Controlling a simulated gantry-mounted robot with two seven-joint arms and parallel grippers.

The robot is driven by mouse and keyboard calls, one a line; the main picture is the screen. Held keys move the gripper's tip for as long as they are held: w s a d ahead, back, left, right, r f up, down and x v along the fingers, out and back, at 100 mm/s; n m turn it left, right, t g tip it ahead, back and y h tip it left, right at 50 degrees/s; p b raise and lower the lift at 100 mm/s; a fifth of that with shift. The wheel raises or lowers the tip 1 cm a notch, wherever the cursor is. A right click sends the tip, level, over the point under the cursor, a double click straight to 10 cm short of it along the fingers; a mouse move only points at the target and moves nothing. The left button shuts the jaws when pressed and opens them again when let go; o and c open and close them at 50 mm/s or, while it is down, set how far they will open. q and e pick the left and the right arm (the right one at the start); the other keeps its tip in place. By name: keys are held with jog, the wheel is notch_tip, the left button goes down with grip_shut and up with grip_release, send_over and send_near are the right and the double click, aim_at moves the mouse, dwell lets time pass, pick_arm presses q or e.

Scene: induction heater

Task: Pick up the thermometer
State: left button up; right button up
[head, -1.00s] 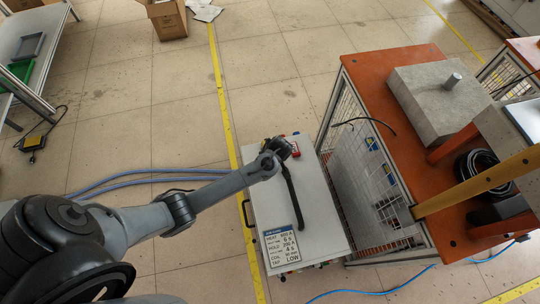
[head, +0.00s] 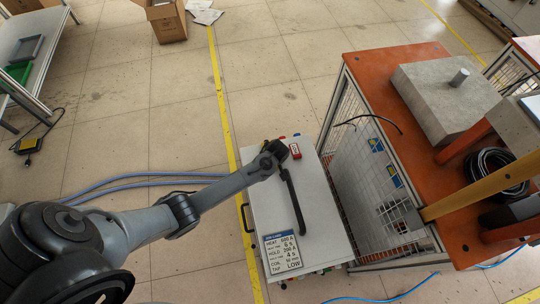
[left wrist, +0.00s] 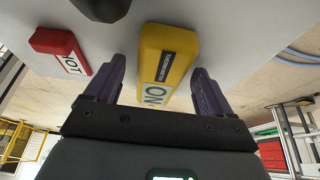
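A yellow block (left wrist: 165,60) with a dark label and a panel reading "ON" is in the left wrist view; it appears to be the thermometer. It rests against the white cabinet top. My left gripper (left wrist: 158,80) is open, with one purple finger on each side of the block and a gap visible at the left finger. In the head view my left gripper (head: 274,148) is over the far part of the white cabinet (head: 262,215) and hides the yellow block. My right gripper is in neither view.
A red block (head: 295,151), marked "HOT" in the left wrist view (left wrist: 60,47), lies beside the yellow block. A long black bar (head: 293,203) and a settings label (head: 283,252) are on the cabinet. An orange-topped caged table (head: 370,85) stands close on the right.

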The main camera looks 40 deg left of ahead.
pick_arm(q)
jog(key=c, duration=1.1)
